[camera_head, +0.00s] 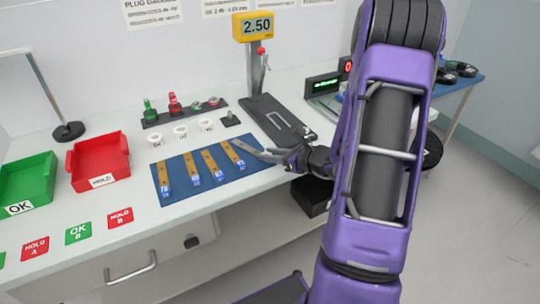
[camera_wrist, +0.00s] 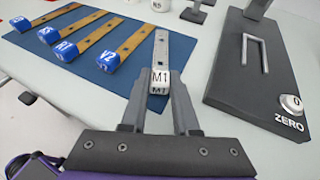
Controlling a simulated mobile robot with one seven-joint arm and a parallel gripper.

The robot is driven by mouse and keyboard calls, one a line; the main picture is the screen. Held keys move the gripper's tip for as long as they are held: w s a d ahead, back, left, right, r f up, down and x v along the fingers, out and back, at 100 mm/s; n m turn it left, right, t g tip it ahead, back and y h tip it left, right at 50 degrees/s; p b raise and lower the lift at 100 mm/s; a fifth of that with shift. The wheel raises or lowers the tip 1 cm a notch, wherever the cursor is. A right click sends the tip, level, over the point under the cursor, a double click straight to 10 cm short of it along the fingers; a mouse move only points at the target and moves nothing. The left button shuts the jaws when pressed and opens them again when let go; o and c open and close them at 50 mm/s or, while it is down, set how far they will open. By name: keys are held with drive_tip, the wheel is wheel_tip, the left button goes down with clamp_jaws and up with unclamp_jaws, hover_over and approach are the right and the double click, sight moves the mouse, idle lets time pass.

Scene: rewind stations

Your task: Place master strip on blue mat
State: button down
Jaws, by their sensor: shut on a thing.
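The master strip (camera_wrist: 161,58) is a grey metal bar with a white block marked M1 at its near end. My gripper (camera_wrist: 159,98) is shut on the M1 block. In the head view my gripper (camera_head: 292,156) is at the right edge of the blue mat (camera_head: 177,178), and the strip (camera_head: 254,153) points left over the mat. The mat also shows in the wrist view (camera_wrist: 135,62). I cannot tell whether the strip touches it. Several brass strips with blue end blocks lie side by side on the mat, the V2 strip (camera_wrist: 125,45) nearest the master strip.
A dark gauge stand (camera_head: 265,118) with a yellow 2.50 display (camera_head: 255,27) stands behind my gripper. White cups (camera_head: 181,132) and a plug rack (camera_head: 185,112) stand behind the mat. Red (camera_head: 99,162) and green (camera_head: 27,183) bins are at left.

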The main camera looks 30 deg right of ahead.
drive_tip(key=shift+f, duration=0.1)
drive_tip(key=shift+f, duration=0.15)
drive_tip(key=c, duration=0.7)
unclamp_jaws()
drive_tip(key=shift+o, duration=0.2)
drive_tip(key=shift+r, duration=0.2)
drive_tip(key=shift+s+d+r, duration=0.1)
drive_tip(key=shift+s+r, duration=0.05)
drive_tip(key=shift+r, duration=0.05)
drive_tip(key=p+v, duration=0.1)
drive_tip(key=v, duration=1)
drive_tip(key=shift+s, duration=0.25)
drive_tip(key=shift+r, duration=0.15)
